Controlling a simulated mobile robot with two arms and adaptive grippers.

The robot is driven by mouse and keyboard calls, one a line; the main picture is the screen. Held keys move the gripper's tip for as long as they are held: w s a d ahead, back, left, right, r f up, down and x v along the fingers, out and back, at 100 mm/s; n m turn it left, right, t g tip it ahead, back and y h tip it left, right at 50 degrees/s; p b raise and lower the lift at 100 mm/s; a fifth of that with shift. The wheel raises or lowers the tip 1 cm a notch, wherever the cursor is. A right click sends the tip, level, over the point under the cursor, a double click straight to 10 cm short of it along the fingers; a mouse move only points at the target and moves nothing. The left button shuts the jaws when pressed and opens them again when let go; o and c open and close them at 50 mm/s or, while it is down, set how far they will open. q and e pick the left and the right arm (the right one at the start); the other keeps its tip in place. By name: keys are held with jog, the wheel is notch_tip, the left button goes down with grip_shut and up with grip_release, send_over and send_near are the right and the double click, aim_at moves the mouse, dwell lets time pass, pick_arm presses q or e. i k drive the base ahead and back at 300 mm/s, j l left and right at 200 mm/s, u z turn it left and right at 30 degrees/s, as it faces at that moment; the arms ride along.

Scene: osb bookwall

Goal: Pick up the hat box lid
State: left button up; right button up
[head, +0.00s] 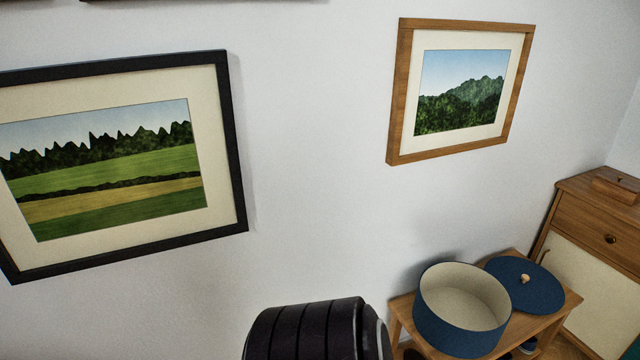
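The hat box lid (525,283) is a flat dark blue disc with a small light wooden knob on top. It lies at the lower right, to the right of the hat box and close beside it. The hat box (462,337) is a round blue open box with a cream inside, and it looks empty. Both are on a small wooden table (563,307). A dark ribbed part of my own body shows at the bottom middle. Neither of my grippers is in view.
A wooden cabinet (593,237) with a drawer, a cream door and a small wooden box on top stands right of the table. Two framed landscape pictures hang on the white wall (310,190) behind.

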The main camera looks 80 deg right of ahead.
aim_at(533, 289)
jog(key=z, duration=4.15)
jog(key=i+l+u, duration=0.15)
jog(key=i+l, duration=0.15)
jog(key=i+l+u, duration=0.15)
jog(key=i+l, duration=0.15)
jog(key=l, duration=0.15)
jog(key=i+l+u, duration=0.1)
jog(key=i+l, duration=0.2)
jog(key=i+l+u, duration=0.15)
jog(key=l, duration=0.4)
jog(key=i, duration=0.1)
